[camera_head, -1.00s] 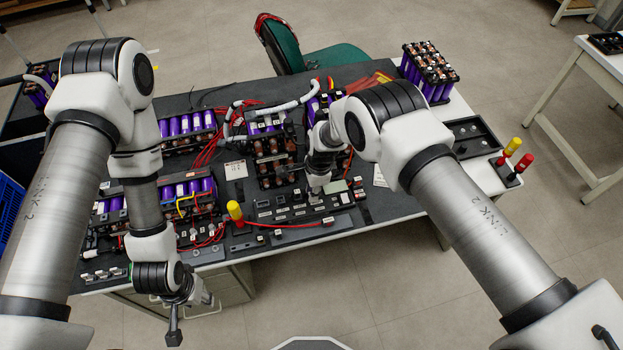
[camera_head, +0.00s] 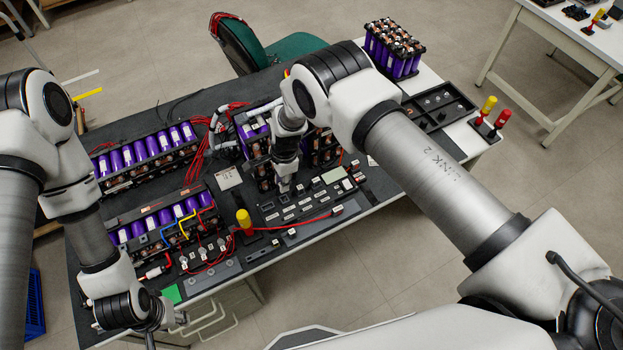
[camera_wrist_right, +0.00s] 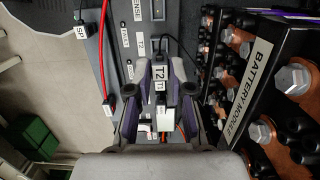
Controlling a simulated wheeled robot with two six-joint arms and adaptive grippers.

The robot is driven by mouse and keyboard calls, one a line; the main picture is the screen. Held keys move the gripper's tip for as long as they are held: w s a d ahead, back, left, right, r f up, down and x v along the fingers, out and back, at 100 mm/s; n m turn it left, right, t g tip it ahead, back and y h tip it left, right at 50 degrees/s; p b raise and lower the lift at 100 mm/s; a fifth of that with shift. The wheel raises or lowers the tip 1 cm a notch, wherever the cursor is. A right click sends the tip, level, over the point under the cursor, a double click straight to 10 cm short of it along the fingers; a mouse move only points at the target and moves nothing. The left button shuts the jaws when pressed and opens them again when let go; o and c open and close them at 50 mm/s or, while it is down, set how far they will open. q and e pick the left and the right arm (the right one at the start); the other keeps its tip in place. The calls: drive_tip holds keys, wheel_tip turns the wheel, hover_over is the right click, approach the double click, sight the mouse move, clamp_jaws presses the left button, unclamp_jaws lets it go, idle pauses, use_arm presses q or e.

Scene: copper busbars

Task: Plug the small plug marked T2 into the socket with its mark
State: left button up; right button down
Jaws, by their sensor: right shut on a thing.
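The small plug marked T2 (camera_wrist_right: 160,74) is between the fingers of my right gripper (camera_wrist_right: 162,88) in the right wrist view, its label facing the camera. My right gripper (camera_head: 285,187) is shut on it above the back part of the dark socket panel (camera_head: 262,207) in the head view. In the wrist view, a T2 mark (camera_wrist_right: 139,45) shows on the panel (camera_wrist_right: 125,18), close to the held plug. I cannot tell whether the plug touches a socket. My left gripper (camera_head: 168,318) is low at the table's front left edge, too small to read its fingers.
A battery module (camera_wrist_right: 264,62) with copper busbars and bolts stands close on the right in the wrist view. A red cable (camera_wrist_right: 104,65) runs across the panel's other side. A yellow-topped post (camera_head: 244,219) stands left of the panel. A dark tray (camera_head: 438,106) lies at the right.

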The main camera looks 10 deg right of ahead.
drive_tip(key=shift+f+b, duration=0.45)
drive_tip(key=shift+b, duration=2.6)
drive_tip(key=shift+a, duration=0.1)
drive_tip(key=f, duration=0.1)
drive_tip(key=f+b, duration=0.2)
drive_tip(key=shift+s+d+f, duration=0.15)
drive_tip(key=shift+d+f, duration=0.15)
drive_tip(key=shift+f, duration=0.05)
drive_tip(key=shift+r, duration=0.3)
drive_tip(key=shift+a, duration=0.2)
drive_tip(key=shift+d, duration=0.1)
